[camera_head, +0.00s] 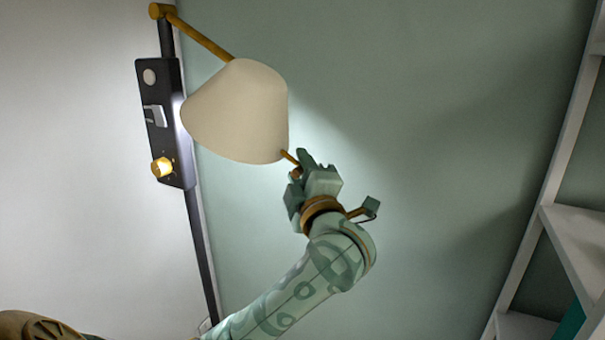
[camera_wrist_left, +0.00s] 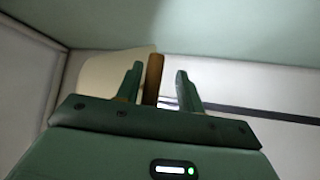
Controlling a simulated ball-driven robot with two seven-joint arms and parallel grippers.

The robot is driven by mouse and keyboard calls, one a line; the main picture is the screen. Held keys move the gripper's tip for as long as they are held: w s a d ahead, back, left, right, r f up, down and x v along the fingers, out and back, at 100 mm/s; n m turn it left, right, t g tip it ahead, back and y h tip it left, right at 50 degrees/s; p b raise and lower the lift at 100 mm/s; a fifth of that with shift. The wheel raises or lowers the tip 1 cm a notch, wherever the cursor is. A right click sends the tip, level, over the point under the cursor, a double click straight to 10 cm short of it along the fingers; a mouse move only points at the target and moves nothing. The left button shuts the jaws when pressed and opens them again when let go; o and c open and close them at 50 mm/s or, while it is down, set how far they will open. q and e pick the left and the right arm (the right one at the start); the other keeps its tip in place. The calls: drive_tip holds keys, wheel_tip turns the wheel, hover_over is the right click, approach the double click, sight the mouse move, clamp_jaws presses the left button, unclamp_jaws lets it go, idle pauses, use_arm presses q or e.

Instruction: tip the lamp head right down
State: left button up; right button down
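The lamp head is a cream shade (camera_head: 235,112) hanging from a brown arm (camera_head: 205,38) at the upper left of the head view. It sits tilted and lights the wall beside it. A thin brown rod (camera_head: 289,157) sticks out below the shade. My left gripper (camera_head: 301,165) is at this rod, just below and right of the shade. In the left wrist view my left gripper (camera_wrist_left: 160,84) has its fingers apart, with the rod (camera_wrist_left: 153,76) between them, nearer the left finger. The shade (camera_wrist_left: 105,75) shows behind. My right gripper is not in view.
White shelves (camera_head: 575,235) stand at the far right. The space between gripper and shelves is clear.

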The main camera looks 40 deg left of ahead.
use_arm(q)
drive_tip(key=b+v, duration=0.2)
drive_tip(key=v, duration=1.4)
drive_tip(key=shift+s+d, duration=0.1)
